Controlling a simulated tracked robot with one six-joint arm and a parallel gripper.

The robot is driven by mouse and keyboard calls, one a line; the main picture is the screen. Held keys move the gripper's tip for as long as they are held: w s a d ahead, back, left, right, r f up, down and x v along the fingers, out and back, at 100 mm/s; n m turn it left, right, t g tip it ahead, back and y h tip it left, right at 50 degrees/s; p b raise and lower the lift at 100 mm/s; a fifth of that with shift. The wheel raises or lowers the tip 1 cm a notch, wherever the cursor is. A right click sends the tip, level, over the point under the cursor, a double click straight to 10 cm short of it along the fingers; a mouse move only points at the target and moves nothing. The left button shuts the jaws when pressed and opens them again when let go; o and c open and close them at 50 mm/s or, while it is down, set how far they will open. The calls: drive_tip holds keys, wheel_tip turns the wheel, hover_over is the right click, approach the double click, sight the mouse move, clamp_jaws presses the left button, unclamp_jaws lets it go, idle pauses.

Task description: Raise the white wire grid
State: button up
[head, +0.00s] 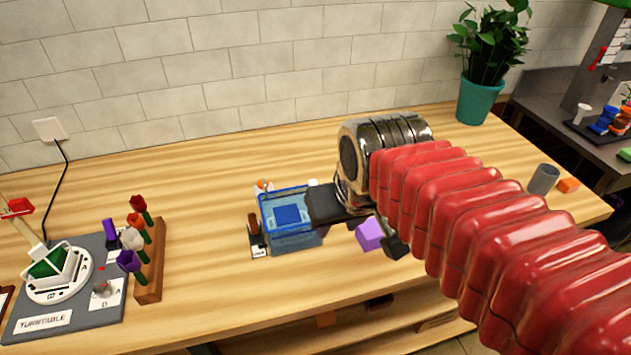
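I cannot clearly make out a white wire grid in the head view. A clear blue tank (290,240) stands on the table in the middle, with a darker blue square inside it. Small white bits show at its back corners, too small to tell what they are. My gripper (358,226) is just right of the tank. Its two dark fingers look spread apart, with nothing seen held between them. The left finger overlaps the tank's right rim in the picture; I cannot tell whether it touches. My wrist and red arm hide the table behind them.
A purple block (369,235) lies near the right finger. At left are a wooden rack (150,262) with flowers and a turntable board (95,318) with a white frame (68,262) around something green. A potted plant (482,98) and grey cup (543,179) stand right.

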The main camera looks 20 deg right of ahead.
sight(316, 182)
drive_tip(key=w+r, duration=0.9)
drive_tip(key=shift+w+r, duration=0.25)
drive_tip(key=shift+w, duration=0.1)
drive_tip(key=shift+d, duration=0.1)
drive_tip(key=x, duration=1.4)
drive_tip(key=shift+s, duration=0.25)
drive_tip(key=shift+c, duration=0.3)
clamp_jaws()
